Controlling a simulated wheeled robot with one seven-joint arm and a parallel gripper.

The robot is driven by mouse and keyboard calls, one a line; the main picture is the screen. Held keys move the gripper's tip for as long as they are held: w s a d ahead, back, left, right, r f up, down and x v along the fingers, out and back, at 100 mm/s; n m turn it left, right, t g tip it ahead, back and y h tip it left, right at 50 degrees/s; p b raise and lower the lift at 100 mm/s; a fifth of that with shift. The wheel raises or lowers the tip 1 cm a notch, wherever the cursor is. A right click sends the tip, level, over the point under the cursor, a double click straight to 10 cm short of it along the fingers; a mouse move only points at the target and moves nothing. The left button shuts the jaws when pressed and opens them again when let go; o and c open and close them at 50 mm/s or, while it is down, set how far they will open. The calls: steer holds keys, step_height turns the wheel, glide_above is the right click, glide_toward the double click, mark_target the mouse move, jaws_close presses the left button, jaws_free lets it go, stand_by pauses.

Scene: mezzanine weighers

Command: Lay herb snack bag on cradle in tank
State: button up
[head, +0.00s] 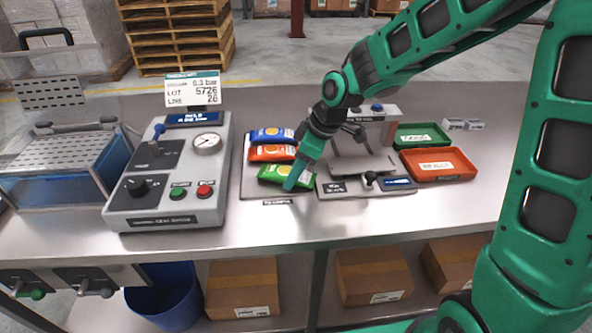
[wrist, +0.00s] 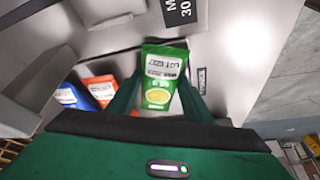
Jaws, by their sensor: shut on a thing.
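The herb snack bag is green with a lime picture and a printed lot label, and it shows between my fingers in the wrist view (wrist: 163,80). In the head view the green bag (head: 272,174) is at the front of the mat, partly behind my gripper (head: 292,180). My gripper is shut on this bag; I cannot tell whether the bag still touches the mat. The water tank (head: 60,185) stands at the far left with a perforated metal cradle (head: 68,152) at its top and a raised perforated lid (head: 50,95).
A blue bag (head: 270,135) and an orange bag (head: 270,153) lie behind the green one on the mat (head: 250,190). A grey control console (head: 165,180) with a gauge and sign stands between mat and tank. A scale (head: 362,184), green tray (head: 422,136) and red tray (head: 440,164) are right.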

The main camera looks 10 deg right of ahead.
steer(key=o, duration=1)
steer(key=shift+o, duration=0.2)
